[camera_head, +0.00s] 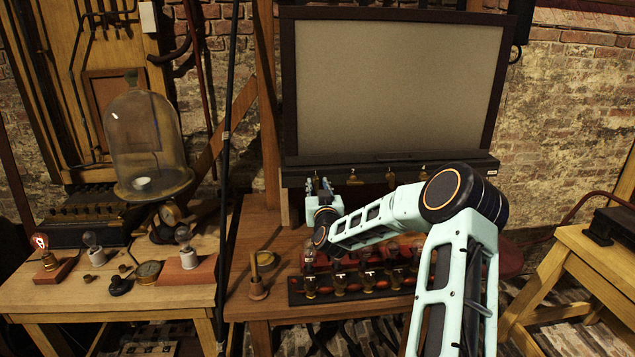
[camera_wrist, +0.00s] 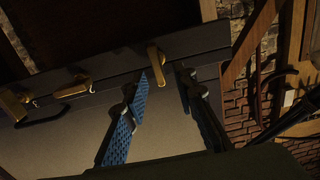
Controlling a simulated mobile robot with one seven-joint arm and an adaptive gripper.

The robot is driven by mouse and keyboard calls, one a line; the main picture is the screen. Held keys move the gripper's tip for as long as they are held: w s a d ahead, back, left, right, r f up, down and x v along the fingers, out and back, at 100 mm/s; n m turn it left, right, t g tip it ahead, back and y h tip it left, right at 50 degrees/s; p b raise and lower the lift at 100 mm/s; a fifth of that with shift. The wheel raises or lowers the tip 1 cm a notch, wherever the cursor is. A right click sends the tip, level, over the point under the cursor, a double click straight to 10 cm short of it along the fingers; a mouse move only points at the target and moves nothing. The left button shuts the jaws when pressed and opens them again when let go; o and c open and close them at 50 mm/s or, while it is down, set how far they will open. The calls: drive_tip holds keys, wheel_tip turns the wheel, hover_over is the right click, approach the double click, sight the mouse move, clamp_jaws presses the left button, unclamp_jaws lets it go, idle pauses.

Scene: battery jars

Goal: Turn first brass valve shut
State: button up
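A row of small brass valves sits on the dark ledge under the large framed panel. In the wrist view, one brass valve (camera_wrist: 156,66) has its handle between my two blue fingertips, closer to the left one; whether it touches is unclear. A second brass valve (camera_wrist: 76,88) and a third brass valve (camera_wrist: 14,104) are further left in that view. My gripper (camera_wrist: 163,76) is open. In the head view my gripper (camera_head: 318,185) is at the ledge's left end and hides the valve there. Other brass valves show to its right (camera_head: 355,178), (camera_head: 390,178), (camera_head: 423,173).
The framed panel (camera_head: 395,85) stands behind the ledge (camera_head: 450,168). Below my arm, a red and black rack (camera_head: 345,290) with several brass fittings stands on the wooden bench. A glass bell jar (camera_head: 145,140) and small lamps stand on the left table. A dark pole (camera_head: 229,120) rises left of my gripper.

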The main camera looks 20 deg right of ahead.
drive_tip(key=shift+w+d, duration=0.25)
drive_tip(key=shift+w, duration=0.45)
clamp_jaws()
drive_tip(key=m+b, duration=0.1)
drive_tip(key=b, duration=0.2)
drive_tip(key=shift+f+b, duration=0.25)
drive_tip(key=shift+b, duration=0.15)
drive_tip(key=m+b, duration=0.5)
drive_tip(key=b, duration=0.3)
drive_tip(key=m+b, duration=0.6)
drive_tip(key=b, duration=0.2)
drive_tip(key=d+f+m+b, duration=0.1)
drive_tip(key=m+b, duration=0.4)
drive_tip(key=b, duration=0.4)
drive_tip(key=shift+s+m, duration=0.2)
drive_tip(key=shift+m, duration=0.2)
drive_tip(key=shift+r, duration=0.15)
